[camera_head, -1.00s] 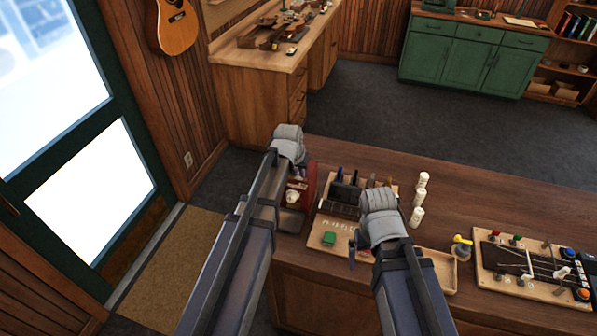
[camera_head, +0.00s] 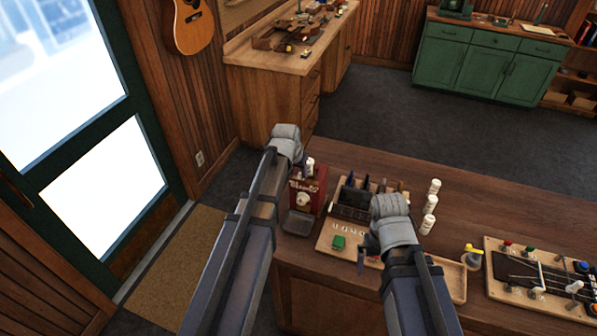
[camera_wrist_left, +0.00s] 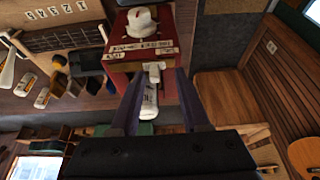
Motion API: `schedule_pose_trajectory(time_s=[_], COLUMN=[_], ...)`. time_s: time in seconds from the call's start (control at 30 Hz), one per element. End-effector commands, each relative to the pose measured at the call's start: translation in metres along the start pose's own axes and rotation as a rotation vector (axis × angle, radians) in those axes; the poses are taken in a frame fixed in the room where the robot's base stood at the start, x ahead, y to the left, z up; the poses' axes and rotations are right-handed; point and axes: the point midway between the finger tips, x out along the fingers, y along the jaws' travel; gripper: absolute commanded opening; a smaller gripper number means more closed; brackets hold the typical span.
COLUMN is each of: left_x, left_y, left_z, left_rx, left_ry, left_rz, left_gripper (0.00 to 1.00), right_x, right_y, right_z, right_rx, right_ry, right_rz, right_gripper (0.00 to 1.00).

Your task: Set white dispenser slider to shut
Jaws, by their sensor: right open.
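The dispenser is a red box (camera_head: 318,190) with a white knob and a small tray in front, on the wooden counter. The left wrist view shows the red box (camera_wrist_left: 121,80) with its white knob (camera_wrist_left: 140,22). A white slider-like piece (camera_wrist_left: 150,100) sticks out from its top towards my left gripper (camera_wrist_left: 159,74). The left fingers are open, one on each side of this piece, with gaps visible. Whether the slider is open or shut cannot be told. My right gripper (camera_head: 364,255) is open over the tool board.
White bottles (camera_head: 430,210), a small wooden tray (camera_head: 458,272) and a board with strings and knobs (camera_head: 540,265) stand further right. The counter's back is clear.

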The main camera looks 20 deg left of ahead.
Motion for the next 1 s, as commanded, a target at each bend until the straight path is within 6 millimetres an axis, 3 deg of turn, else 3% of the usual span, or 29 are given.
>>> schedule_pose_trajectory(time_s=[0.43,1.0], left_x=[-0.010,-0.077], left_y=[0.001,0.001], left_z=[0.000,-0.001], left_rx=[0.000,0.000], left_ry=[0.000,0.000], left_rz=[0.002,0.001], left_gripper=[0.46,0.46], right_x=[-0.009,-0.071], right_y=[0.001,0.006], right_z=[0.001,0.005], right_rx=[-0.001,0.017], right_ry=[0.000,-0.003], right_rz=[0.000,-0.002], right_gripper=[1.00,1.00])
